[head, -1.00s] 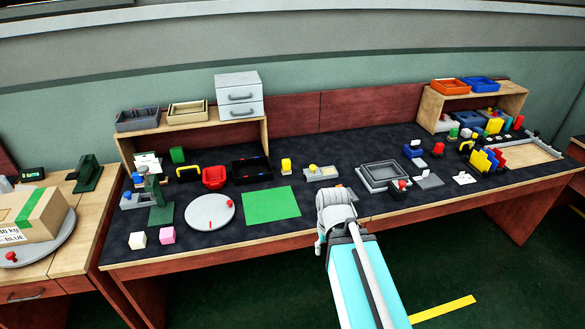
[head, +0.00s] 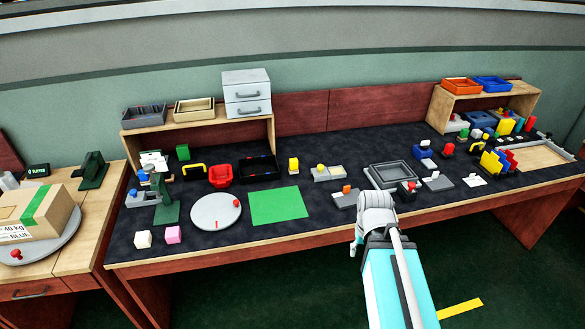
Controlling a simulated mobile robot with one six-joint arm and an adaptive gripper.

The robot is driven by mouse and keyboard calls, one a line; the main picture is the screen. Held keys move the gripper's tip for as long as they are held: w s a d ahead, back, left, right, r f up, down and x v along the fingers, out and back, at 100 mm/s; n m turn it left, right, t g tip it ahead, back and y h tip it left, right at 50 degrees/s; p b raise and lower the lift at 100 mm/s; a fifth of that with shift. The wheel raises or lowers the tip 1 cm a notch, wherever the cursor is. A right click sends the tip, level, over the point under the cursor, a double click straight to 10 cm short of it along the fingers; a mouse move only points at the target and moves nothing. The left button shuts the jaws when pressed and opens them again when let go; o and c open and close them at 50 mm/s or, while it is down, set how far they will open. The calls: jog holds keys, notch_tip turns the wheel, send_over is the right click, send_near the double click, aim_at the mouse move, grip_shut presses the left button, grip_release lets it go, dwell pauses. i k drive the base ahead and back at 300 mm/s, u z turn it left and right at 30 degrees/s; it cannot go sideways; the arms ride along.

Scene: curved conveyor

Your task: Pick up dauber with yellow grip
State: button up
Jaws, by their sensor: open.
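Several small pieces with yellow parts stand on the dark bench top, and I cannot tell for certain which is the dauber with the yellow grip. One is an upright yellow block on a dark base (head: 293,165), left of centre. Another is a yellow knob (head: 321,167) on a grey tray. My gripper (head: 356,246) is at the bench's front edge, right of and nearer than both. It is open, touches neither piece, and its fingers are small and partly hidden by my wrist.
A grey piece with an orange top (head: 346,188) and a grey square tray (head: 390,175) lie just beyond my wrist. A green mat (head: 278,206) and a grey disc (head: 215,212) lie left. Shelves (head: 198,122) stand at the back left. Crowded pieces fill the right end.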

aim_at(294, 169)
jog(key=z, duration=0.05)
jog(key=i, duration=1)
jog(key=u, duration=0.05)
